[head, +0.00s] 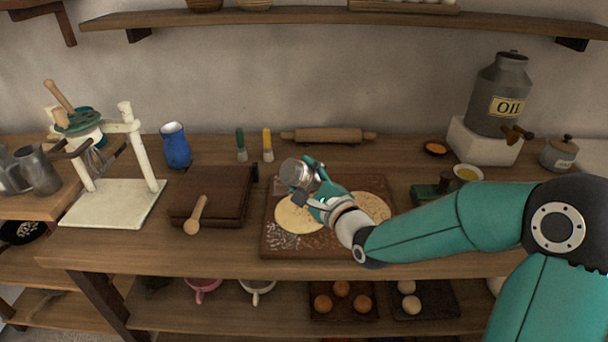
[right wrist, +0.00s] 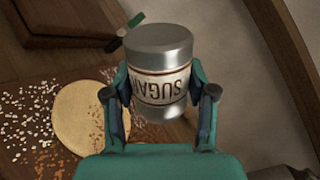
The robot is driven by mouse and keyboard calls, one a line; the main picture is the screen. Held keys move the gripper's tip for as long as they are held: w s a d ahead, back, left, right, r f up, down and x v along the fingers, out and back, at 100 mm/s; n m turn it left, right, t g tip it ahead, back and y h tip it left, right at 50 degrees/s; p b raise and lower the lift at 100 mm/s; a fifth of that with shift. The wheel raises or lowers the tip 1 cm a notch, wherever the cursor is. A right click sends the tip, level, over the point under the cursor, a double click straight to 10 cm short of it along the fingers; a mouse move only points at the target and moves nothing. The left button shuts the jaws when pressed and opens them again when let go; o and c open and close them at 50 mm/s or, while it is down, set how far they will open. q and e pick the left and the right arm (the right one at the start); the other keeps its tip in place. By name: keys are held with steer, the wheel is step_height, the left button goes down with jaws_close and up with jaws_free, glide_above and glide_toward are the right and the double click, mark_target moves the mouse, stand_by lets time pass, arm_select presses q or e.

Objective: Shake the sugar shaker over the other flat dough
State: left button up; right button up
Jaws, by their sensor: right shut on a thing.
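The sugar shaker (right wrist: 158,75) is a silver metal cylinder with a pale label reading SUGAR, upside down in the right wrist view. My right gripper (right wrist: 160,95) is shut on its sides. In the head view the shaker (head: 297,173) is held tilted above the board by my right gripper (head: 312,187). Two flat doughs lie on a dark wooden board (head: 283,251). The left dough (head: 297,216) is partly under the shaker and gripper. The right dough (head: 372,206) is partly hidden by my right wrist. My left gripper is not in view.
White grains and orange-brown crumbs lie on the board around the left dough. A closed wooden box (head: 213,189) with a wooden spoon (head: 196,215) stands left of the board. Two brushes (head: 267,146) and a rolling pin (head: 328,135) lie behind. An oil can (head: 500,95) stands back right.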

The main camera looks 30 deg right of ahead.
steer(key=shift+s+a+b, duration=0.2)
steer(key=shift+a+b, duration=0.35)
steer(key=shift+a, duration=0.1)
steer(key=shift+d+b, duration=0.45)
steer(key=shift+d, duration=0.05)
steer(key=shift+w+a+b, duration=0.15)
steer(key=shift+a+b, duration=0.2)
steer(key=shift+a, duration=0.75)
steer(key=shift+w+a+b, duration=0.1)
steer(key=shift+a+b, duration=0.25)
steer(key=shift+a, duration=0.7)
steer(key=shift+b, duration=1.2)
steer(key=shift+w+b, duration=2.7)
steer(key=shift+w, duration=1.1)
steer(key=d+b, duration=0.1)
steer(key=b, duration=0.1)
steer(key=d+b, duration=0.2)
steer(key=b, duration=0.1)
steer(key=d+b, duration=0.2)
steer(key=shift+s+r, duration=0.1)
steer(key=shift+s, duration=0.15)
